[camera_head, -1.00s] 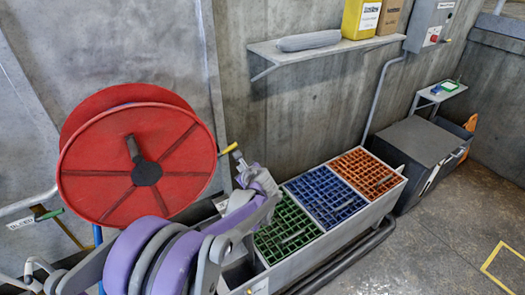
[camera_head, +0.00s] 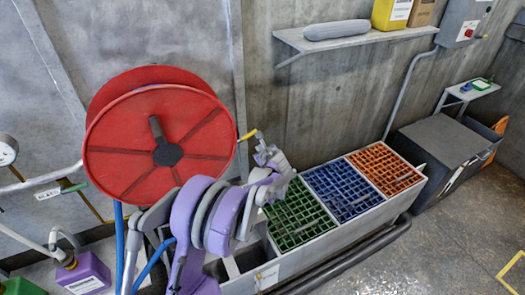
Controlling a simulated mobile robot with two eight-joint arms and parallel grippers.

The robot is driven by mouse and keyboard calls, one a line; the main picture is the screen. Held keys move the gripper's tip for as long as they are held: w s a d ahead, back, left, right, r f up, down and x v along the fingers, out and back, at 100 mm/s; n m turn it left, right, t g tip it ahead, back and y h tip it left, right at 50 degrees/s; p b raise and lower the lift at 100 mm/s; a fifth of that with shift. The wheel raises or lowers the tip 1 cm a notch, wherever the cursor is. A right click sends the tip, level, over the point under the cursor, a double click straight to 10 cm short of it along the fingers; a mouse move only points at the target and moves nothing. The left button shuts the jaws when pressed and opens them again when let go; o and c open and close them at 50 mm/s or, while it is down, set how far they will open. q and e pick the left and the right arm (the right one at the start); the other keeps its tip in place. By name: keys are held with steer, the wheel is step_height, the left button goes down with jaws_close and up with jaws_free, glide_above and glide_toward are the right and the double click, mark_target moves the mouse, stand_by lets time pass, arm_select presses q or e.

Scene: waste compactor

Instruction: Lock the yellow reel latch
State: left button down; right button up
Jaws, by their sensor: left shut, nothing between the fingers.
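The red reel (camera_head: 190,158) stands at the left in the head view, with a dark hub and a dark crank handle. The yellow latch (camera_head: 247,135) is a short bar sticking out at the reel's right edge, angled up to the right. My left gripper (camera_head: 259,136) is shut and empty, with its fingertips right at the latch's outer end. I cannot tell whether they touch it. My left arm passes in front of the reel's lower right edge. My right gripper is not in view.
A trough with green (camera_head: 297,215), blue (camera_head: 343,191) and orange (camera_head: 387,169) grates lies right of my left arm. A shelf (camera_head: 360,39) hangs on the wall above. A purple container (camera_head: 88,275) stands lower left. Open floor (camera_head: 440,225) lies at the right.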

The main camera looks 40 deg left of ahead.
mark_target(251, 134)
arm_select(q)
steer(key=a+r, duration=0.1)
steer(key=a+r+p, duration=0.1)
steer(key=a, duration=0.1)
steer(key=shift+w+r, duration=0.25)
steer(key=shift+w, duration=0.1)
steer(key=shift+s+a+r+n+t+b, duration=0.15)
steer(key=shift+r+n+t+b, duration=0.15)
steer(key=shift+r+n+t, duration=0.25)
stand_by(0.6)
steer(key=shift+s+a+r+n+t+b, duration=0.15)
steer(key=shift+s+r+n+t+b, duration=0.2)
steer(key=shift+r+b, duration=0.25)
steer(key=shift+r, duration=0.2)
stand_by(0.3)
